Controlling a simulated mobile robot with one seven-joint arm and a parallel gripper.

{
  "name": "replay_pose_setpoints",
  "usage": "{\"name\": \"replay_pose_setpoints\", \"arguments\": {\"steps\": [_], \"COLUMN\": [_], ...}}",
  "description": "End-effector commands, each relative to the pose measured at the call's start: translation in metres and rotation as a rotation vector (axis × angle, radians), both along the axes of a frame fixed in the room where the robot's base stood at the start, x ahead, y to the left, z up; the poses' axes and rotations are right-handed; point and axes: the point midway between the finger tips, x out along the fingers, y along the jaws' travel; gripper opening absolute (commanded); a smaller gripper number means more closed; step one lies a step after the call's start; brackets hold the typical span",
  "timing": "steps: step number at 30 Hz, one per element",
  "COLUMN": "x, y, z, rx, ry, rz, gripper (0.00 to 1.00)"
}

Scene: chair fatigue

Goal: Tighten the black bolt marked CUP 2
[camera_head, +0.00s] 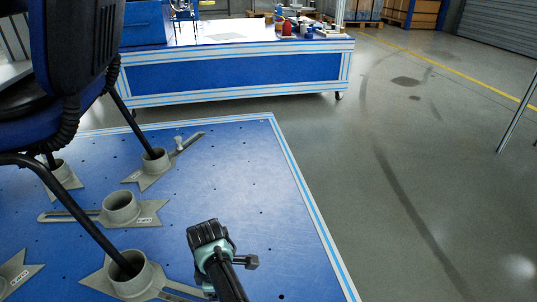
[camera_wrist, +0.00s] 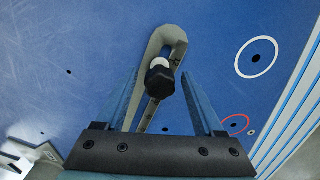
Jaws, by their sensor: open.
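A black bolt (camera_wrist: 160,84) with a pale collar sits in the slotted end of a grey bracket arm (camera_wrist: 145,112) in the wrist view. My gripper (camera_wrist: 160,74) is open, with one blue finger on each side of the bolt; I see no clear contact. No marking on this bolt is readable. In the head view, my gripper (camera_head: 208,240) is low over the blue platform, and its fingers are hidden. The nearest grey cup (camera_head: 127,279) holds a chair leg, and its slotted arm runs toward my gripper, its end hidden.
Other grey cups (camera_head: 119,209) stand on the blue platform (camera_head: 232,180), with a dark chair (camera_head: 75,50) above them at left. A blue workbench (camera_head: 235,75) stands behind. Grey floor (camera_head: 420,170) is open at right. White and red circles mark platform holes in the wrist view.

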Motion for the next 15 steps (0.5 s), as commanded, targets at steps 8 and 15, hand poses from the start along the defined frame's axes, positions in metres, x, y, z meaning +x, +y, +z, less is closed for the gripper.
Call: {"name": "replay_pose_setpoints", "arguments": {"steps": [8, 15], "x": [0.0, -0.0001], "y": [-0.0001, -0.0001], "z": [0.0004, 0.0002], "rx": [0.0, 0.0], "ry": [0.0, 0.001], "rz": [0.053, 0.303], "gripper": [0.7, 0.7]}}
